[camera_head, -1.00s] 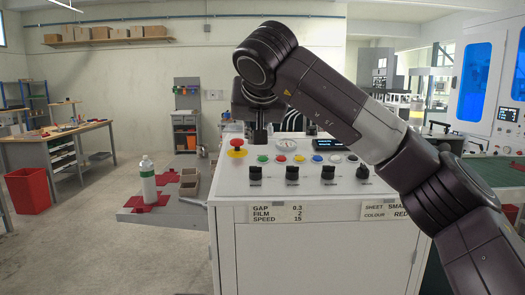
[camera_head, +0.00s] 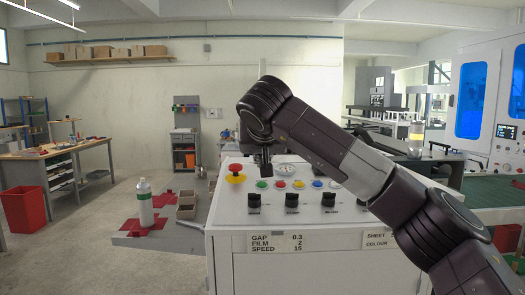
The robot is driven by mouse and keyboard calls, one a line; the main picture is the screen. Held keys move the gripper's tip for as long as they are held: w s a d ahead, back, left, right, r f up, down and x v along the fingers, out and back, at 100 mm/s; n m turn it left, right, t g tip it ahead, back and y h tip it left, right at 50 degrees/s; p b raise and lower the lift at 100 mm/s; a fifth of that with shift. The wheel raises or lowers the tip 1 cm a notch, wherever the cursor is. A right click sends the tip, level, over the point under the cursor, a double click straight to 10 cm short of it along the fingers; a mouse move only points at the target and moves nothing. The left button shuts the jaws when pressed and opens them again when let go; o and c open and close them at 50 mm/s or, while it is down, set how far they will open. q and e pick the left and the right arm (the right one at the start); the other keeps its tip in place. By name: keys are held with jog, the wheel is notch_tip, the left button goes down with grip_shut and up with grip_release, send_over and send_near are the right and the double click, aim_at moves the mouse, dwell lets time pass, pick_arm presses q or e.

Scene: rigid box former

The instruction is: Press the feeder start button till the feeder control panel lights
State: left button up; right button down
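The feeder control panel (camera_head: 226,205) is the sloping white top of a cabinet in front of me. It carries a red mushroom button on a yellow base (camera_head: 235,170) and a row of small coloured buttons. A green button (camera_head: 262,184) is at the left of that row; I cannot read which is the feeder start button. My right gripper (camera_head: 265,170) points down just above and behind the green button. I cannot tell whether it touches anything or whether its fingers are shut. My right arm hides the panel's right part. My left gripper is out of view.
Black knobs (camera_head: 292,200) stand along the panel's front, below the buttons. A round gauge (camera_head: 285,170) is behind the buttons. A red bin (camera_head: 24,208) is farther left.

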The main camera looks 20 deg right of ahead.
aim_at(262, 191)
jog(key=w+f, duration=0.2)
jog(key=f, duration=0.1)
jog(key=w+f+p, duration=0.1)
jog(key=shift+d+f, duration=0.2)
jog(key=shift+d, duration=0.2)
jog(key=shift+w+f, duration=0.1)
jog(key=shift+f, duration=0.4)
